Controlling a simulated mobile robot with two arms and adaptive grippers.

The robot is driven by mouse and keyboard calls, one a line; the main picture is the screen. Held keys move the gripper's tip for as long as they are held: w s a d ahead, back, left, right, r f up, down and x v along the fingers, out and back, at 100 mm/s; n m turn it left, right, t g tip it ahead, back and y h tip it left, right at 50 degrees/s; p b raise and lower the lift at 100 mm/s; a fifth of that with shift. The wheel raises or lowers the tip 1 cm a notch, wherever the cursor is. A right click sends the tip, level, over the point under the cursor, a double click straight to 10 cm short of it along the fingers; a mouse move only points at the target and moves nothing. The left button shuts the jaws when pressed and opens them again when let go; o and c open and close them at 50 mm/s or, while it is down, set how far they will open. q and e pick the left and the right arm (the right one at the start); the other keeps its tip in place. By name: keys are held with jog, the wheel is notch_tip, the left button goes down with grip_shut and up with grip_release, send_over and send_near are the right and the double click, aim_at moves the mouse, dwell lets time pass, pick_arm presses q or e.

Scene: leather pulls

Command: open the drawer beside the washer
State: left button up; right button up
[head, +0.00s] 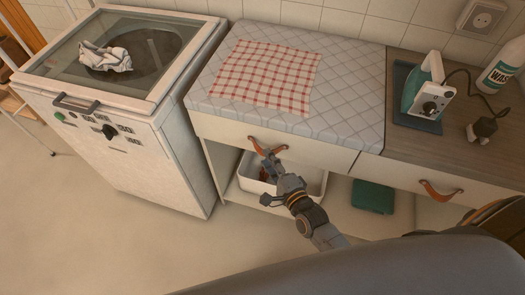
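The white washer (130,165) with a glass lid stands at the left. Beside it is the drawer (320,155) under the padded counter, with a brown leather pull (267,147) on its front. The drawer front looks flush with the cabinet, so it appears closed. My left gripper is not in view.
A second drawer (400,177) has its own leather pull (440,191) at the right. A white bin (318,182) and a green box (372,196) sit below. A checked cloth (265,75), an iron (424,85) and a bottle (503,68) are on top. Floor at left front is clear.

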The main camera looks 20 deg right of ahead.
jog(key=shift+x, duration=2)
grip_shut()
